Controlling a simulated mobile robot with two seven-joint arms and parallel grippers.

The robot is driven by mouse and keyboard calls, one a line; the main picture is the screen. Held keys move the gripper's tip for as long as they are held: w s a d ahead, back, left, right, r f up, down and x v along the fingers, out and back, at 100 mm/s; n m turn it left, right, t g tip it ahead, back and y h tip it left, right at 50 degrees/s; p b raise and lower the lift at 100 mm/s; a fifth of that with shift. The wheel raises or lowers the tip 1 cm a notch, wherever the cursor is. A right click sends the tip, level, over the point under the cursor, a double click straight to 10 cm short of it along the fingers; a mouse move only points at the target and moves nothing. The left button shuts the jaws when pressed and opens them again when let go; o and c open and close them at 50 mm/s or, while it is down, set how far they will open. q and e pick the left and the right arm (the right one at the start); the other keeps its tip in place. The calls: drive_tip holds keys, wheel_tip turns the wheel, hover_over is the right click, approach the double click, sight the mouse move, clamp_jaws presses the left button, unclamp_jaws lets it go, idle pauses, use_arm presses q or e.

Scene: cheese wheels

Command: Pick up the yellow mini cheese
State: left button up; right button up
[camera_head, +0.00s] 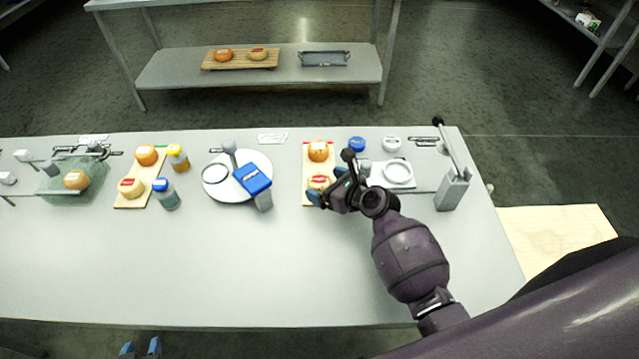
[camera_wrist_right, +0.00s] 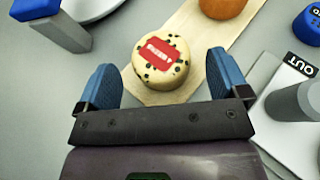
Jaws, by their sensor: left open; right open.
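A pale yellow mini cheese (camera_head: 319,182) with a red label lies on the near part of a wooden board (camera_head: 308,160) at the right of the table. In the right wrist view the cheese (camera_wrist_right: 147,75) shows dark specks, between and just ahead of two blue fingertips. My right gripper (camera_head: 328,186) is open and empty at the near side of this cheese, partly covering it. An orange cheese (camera_head: 318,150) lies on the same board behind it. My left gripper (camera_head: 141,347) is open and empty at the bottom edge, in front of the table.
A white round board (camera_head: 256,160) with a blue-topped dispenser (camera_head: 253,179) stands to the left. A blue cap (camera_head: 357,144), white scale plate (camera_head: 398,172) and metal lever stand (camera_head: 453,190) are to the right.

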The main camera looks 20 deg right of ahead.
sight(319, 179)
drive_tip(key=shift+x, duration=1.45)
drive_tip(key=c, duration=1)
drive_tip(key=shift+r+p, duration=1)
drive_tip(key=shift+r, duration=9.05)
drive_tip(key=shift+c, duration=0.2)
